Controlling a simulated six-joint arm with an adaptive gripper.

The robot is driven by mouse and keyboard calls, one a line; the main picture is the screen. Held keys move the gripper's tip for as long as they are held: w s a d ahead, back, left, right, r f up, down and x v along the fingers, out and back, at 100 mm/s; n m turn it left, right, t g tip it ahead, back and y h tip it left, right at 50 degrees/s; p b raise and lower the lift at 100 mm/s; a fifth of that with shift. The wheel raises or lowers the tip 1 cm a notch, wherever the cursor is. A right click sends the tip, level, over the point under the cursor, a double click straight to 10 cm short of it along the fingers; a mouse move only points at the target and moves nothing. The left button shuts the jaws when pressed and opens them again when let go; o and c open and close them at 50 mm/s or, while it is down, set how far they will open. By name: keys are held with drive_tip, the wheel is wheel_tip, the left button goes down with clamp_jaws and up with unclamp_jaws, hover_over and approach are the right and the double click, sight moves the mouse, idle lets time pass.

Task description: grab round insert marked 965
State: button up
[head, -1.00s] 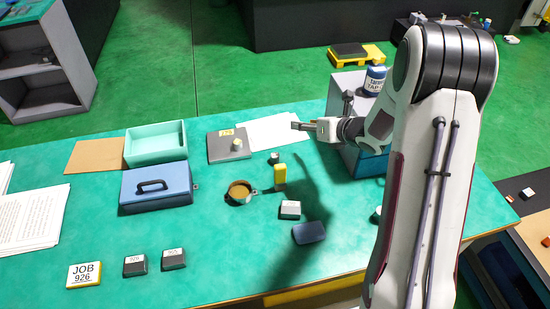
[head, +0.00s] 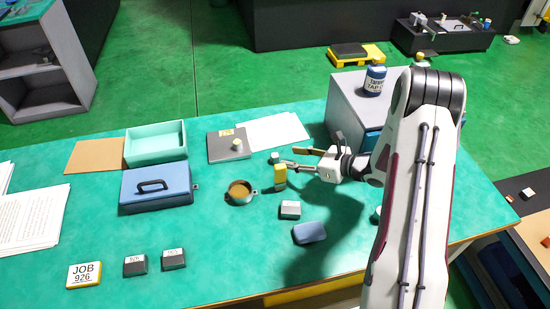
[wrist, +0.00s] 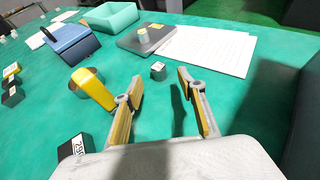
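A small grey round-looking piece with a white label on top (wrist: 158,71) stands on the green table. In the wrist view it appears between and just beyond my fingertips; its marking is too small to read. In the head view my gripper (head: 297,157) is just right of the small piece.
A labelled block (wrist: 73,148) is nearer. A brown-topped round cup (head: 240,191), blue box (head: 157,187) and mint tray (head: 156,144) stand left. A grey cabinet (head: 349,100) stands at the right. White paper lies behind.

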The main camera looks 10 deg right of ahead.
sight(277, 156)
drive_tip(key=shift+x, duration=1.35)
drive_tip(key=shift+x, duration=2.6)
drive_tip(key=shift+s+a, duration=0.1)
drive_tip(key=shift+s, duration=0.05)
clamp_jaws()
